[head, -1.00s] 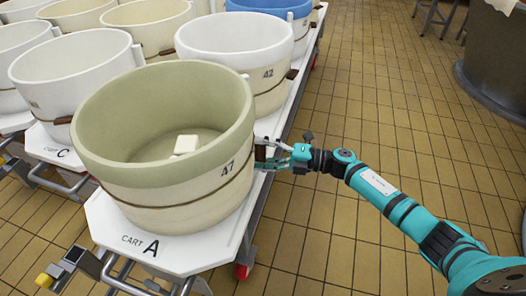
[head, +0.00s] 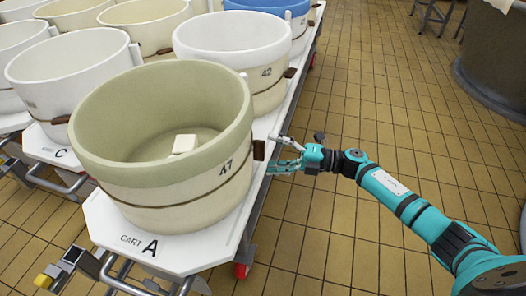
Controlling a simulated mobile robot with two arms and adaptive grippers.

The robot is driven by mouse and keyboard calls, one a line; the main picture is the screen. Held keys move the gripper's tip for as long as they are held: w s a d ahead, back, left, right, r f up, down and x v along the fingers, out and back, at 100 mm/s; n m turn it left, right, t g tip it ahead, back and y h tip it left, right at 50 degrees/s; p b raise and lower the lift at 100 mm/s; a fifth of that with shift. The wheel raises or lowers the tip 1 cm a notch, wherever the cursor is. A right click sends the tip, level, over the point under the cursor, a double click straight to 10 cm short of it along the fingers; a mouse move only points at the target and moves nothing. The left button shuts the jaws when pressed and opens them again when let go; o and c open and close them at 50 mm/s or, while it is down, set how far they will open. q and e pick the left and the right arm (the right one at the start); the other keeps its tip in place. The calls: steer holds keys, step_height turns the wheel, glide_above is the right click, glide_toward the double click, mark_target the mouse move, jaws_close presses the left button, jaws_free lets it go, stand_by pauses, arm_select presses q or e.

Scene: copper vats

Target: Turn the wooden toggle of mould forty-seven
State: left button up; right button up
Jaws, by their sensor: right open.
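Mould forty-seven (head: 165,195) is a large cream tub with an olive-green rim and a brown cord around it. It stands at the front of cart A. Its wooden toggle (head: 259,150) is a small dark brown piece on the tub's right side, standing upright. My right gripper (head: 272,154) is just to the right of the toggle, open, with its fingers pointing left at it. A small gap seems to show between fingers and toggle. My left gripper is not in view.
Mould 42 (head: 240,55) stands behind on the same white cart top (head: 180,255). Several other tubs, one with a blue rim (head: 265,5), fill the carts at left and back. A white block (head: 184,143) lies inside mould forty-seven.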

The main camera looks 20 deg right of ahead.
steer(key=v, duration=0.8)
steer(key=shift+s+d, duration=0.15)
steer(key=shift+d, duration=0.1)
steer(key=shift+f, duration=0.1)
